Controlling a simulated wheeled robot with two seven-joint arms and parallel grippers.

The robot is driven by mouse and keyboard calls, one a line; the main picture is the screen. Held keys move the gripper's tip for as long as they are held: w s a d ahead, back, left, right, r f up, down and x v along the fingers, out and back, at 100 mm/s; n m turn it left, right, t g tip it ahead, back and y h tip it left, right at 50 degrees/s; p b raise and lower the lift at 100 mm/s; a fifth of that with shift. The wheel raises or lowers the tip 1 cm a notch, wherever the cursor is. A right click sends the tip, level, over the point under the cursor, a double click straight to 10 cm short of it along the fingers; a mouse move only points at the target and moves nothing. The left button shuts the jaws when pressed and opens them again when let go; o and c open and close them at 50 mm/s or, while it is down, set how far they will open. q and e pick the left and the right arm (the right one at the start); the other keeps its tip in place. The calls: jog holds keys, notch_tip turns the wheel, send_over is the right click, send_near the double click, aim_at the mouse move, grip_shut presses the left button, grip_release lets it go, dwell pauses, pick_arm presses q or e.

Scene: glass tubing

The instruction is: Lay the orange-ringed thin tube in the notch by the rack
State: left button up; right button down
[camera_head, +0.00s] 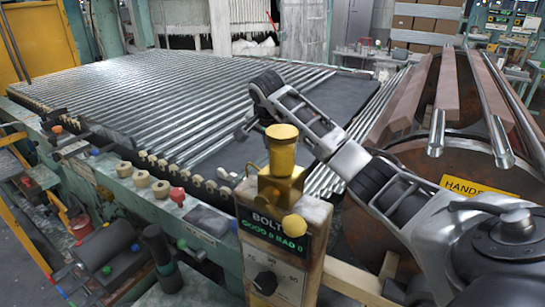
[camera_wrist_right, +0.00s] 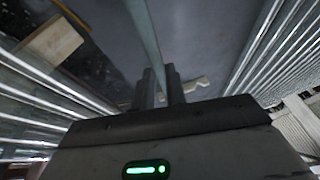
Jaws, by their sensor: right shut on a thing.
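In the right wrist view my right gripper (camera_wrist_right: 163,88) is shut on a thin grey-green tube (camera_wrist_right: 147,38). The tube runs away from the fingers to the top edge of that view. No orange ring can be made out on it. A small pale, notched piece (camera_wrist_right: 198,84) lies just right of the fingers; I cannot tell if it is the notch. In the head view my right arm reaches from the right over the table, and its fingertips and the tube are not clear. My left gripper is not in view.
A large table (camera_head: 20,95) carries many parallel glass tubes (camera_head: 180,90), with a dark bare strip (camera_head: 345,95) on the right. A brass-topped control post (camera_head: 282,150) stands in front. A drum with bars (camera_head: 450,90) stands at right. A tan block (camera_wrist_right: 55,42) shows in the wrist view.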

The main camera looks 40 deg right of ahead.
jog(key=shift+f, duration=2.2)
jog(key=shift+f, duration=0.4)
jog(key=c, duration=1.4)
grip_release()
jog(key=shift+c, duration=0.2)
jog(key=shift+r, duration=0.1)
jog(key=shift+r, duration=0.35)
jog(key=v, duration=1.2)
jog(key=shift+b, duration=0.45)
